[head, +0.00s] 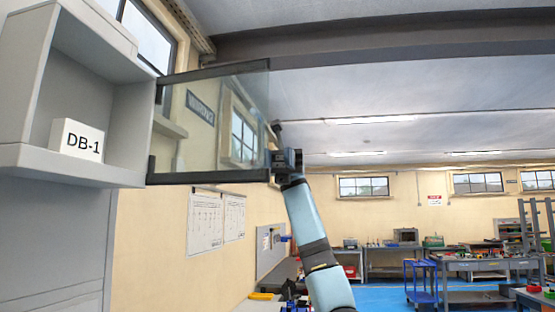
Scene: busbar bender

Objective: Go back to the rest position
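My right arm rises from the lower middle of the head view, and its dark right gripper (279,160) is at the free edge of a glass door (222,120), near the lower corner. The fingers are small and partly hidden by the door and wrist, so I cannot tell whether they hold the edge or only sit beside it. The door has a dark frame and stands open from a grey cabinet (30,90) at the left. My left gripper is not in view.
A white block marked DB-1 (82,141) sits inside the cabinet. Sheets of paper (205,220) hang on the wall. Workbenches (475,266) and a blue cart (421,283) stand farther back at the right. The space just right of my arm looks clear.

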